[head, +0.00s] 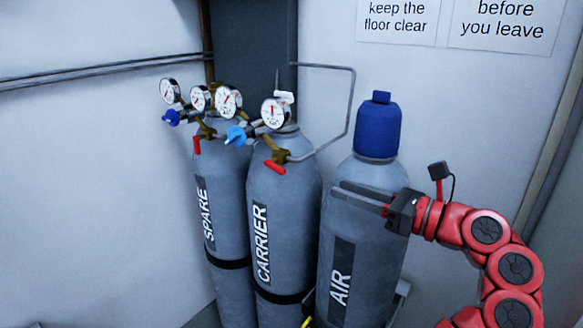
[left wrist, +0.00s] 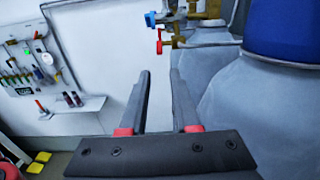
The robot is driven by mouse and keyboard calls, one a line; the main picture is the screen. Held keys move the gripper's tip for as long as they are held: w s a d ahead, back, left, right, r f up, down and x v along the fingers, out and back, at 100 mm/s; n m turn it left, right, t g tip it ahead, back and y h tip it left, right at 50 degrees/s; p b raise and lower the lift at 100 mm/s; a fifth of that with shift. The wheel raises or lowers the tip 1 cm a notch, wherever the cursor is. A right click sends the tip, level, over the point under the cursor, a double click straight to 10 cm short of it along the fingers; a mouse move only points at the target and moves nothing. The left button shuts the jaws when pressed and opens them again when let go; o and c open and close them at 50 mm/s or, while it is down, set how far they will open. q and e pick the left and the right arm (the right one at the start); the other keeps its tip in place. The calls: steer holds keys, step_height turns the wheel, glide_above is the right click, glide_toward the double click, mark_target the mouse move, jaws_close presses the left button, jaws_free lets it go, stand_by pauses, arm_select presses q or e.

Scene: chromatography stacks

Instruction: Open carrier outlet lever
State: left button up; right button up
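The carrier cylinder (head: 285,200) is grey, labelled CARRIER, and stands in the middle of the head view. Its red outlet lever (head: 274,167) sits at the brass valve below the gauges, slanting down to the right. A blue knob (head: 236,135) is to its upper left. My left gripper (head: 337,190) is open and empty, in front of the air cylinder, right of and a little below the lever and apart from it. In the left wrist view a red lever (left wrist: 159,42) hangs beyond the open fingertips (left wrist: 160,72); I cannot tell for sure which cylinder it belongs to.
The spare cylinder (head: 228,200) with its own red lever (head: 196,146) stands left of the carrier. The blue-capped air cylinder (head: 340,240) stands close on the right. A bent grey pipe (head: 353,100) runs from the carrier valve. A tool board (left wrist: 30,65) hangs at left in the wrist view.

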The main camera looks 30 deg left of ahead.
mark_target(281, 168)
arm_select(q)
steer(key=a+p, duration=0.1)
steer(key=a, duration=0.4)
steer(key=a+p, duration=0.2)
steer(key=a, duration=0.4)
steer(key=w+a+p, duration=0.1)
steer(key=a, duration=0.4)
steer(key=shift+w+a, duration=0.1)
steer(key=shift+a, duration=0.15)
jaws_close()
